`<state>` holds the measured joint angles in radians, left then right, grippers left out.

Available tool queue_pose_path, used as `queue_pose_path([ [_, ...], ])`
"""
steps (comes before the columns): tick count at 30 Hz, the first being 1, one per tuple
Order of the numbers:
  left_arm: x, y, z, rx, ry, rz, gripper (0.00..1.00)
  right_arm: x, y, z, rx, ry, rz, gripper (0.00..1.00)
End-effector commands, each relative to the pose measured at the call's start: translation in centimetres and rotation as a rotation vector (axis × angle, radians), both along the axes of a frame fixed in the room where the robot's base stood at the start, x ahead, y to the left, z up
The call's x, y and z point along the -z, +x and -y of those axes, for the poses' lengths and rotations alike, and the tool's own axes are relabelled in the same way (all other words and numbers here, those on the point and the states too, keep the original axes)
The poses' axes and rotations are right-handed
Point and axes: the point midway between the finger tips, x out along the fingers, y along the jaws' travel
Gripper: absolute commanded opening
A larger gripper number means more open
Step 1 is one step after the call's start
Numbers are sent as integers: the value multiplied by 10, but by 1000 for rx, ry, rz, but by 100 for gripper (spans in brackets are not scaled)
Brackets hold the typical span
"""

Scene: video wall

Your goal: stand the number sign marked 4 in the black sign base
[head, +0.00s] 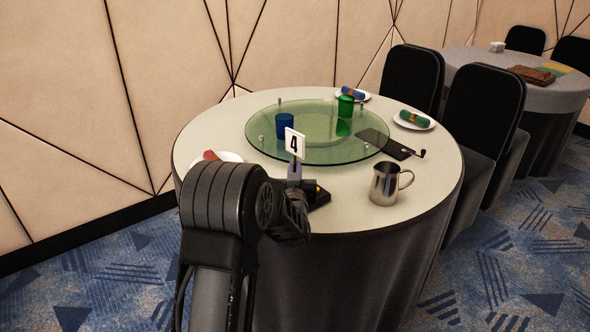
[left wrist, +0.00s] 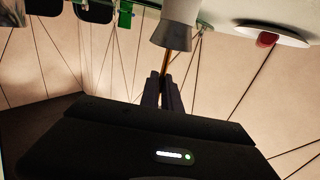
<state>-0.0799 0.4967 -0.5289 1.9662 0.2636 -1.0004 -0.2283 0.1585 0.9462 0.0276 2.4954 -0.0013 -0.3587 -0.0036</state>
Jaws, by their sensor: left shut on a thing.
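The white number sign marked 4 (head: 295,142) stands upright near the front of the round table in the head view. My left gripper (head: 295,183) is below its card. In the left wrist view, which is upside down, my left fingers (left wrist: 168,92) are shut on the sign's thin brass stem (left wrist: 166,62). A grey tapered piece (left wrist: 178,25) is at the stem's end, toward the table. A black block with a yellowish patch (head: 319,196), likely the black sign base, lies just right of the gripper, partly hidden by it. My right gripper is not in view.
A glass turntable (head: 350,153) carries a blue cup (head: 285,126) and a green cup (head: 345,106). A metal mug (head: 385,185) stands at right, near a dark flat object (head: 383,143). A plate with a red napkin (head: 230,157) is at left. Chairs (head: 484,105) stand at right.

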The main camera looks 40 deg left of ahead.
Motion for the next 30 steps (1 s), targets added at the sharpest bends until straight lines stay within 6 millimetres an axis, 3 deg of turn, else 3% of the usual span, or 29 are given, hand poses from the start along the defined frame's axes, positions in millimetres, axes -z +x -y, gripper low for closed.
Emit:
queue_pose_path([
  [7,8,0,0,0,1,1,0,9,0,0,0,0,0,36],
  [8,6,0,0,0,1,1,9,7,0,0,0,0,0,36],
  [16,6,0,0,0,0,0,31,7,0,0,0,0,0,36],
  [25,7,-1,1,0,-1,-1,32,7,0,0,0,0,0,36],
  [30,7,-12,8,0,-3,-1,32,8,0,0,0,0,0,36],
])
